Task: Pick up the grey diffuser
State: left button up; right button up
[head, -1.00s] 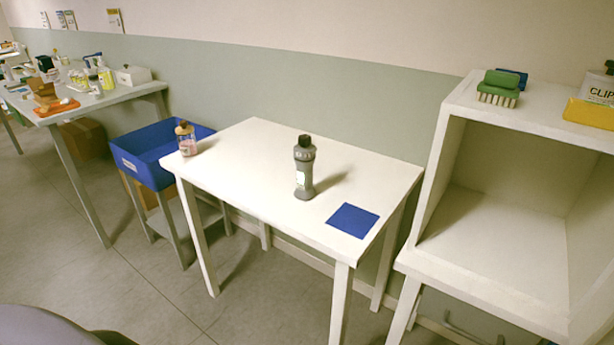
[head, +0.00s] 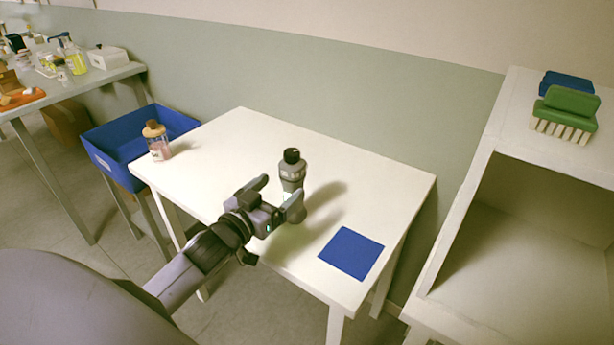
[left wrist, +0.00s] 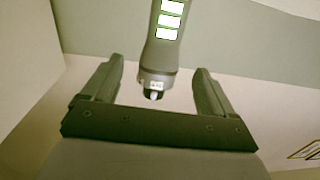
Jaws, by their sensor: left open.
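The grey diffuser (head: 292,172), a bottle with a dark cap, stands upright on the white table (head: 215,145). My left gripper (head: 282,193) is open just in front of it, and one finger hides part of its lower body. In the left wrist view, the diffuser (left wrist: 165,50) with its pale label panels shows in line with the gap between the open fingers (left wrist: 155,80). I cannot tell whether the fingers reach around it; no grip on it shows. My right gripper is out of view.
A pink bottle with a wooden-coloured cap (head: 157,142) stands at the table's left corner by a blue bin (head: 108,160). A blue square (head: 351,253) lies right of the diffuser. A white shelf unit (head: 470,200) with brushes (head: 566,112) stands at right.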

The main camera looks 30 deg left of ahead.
aim_at(297, 164)
pick_arm(q)
jog(key=shift+w+a+r, duration=0.3)
jog(key=shift+w+r, duration=0.45)
jog(key=shift+w, duration=0.1)
jog(key=shift+w+d+r+p, duration=0.1)
jog(key=shift+w+p, duration=0.05)
jog(key=shift+w, duration=0.9)
jog(key=shift+w+d+p, duration=0.15)
jog(key=shift+w+p, duration=0.05)
jog(key=shift+w, duration=0.8)
jog(key=shift+w+d+r+p, duration=0.1)
jog(key=shift+w+p, duration=0.05)
jog(key=shift+w, duration=0.9)
jog(key=c, duration=1.5)
jog(key=shift+r, duration=0.1)
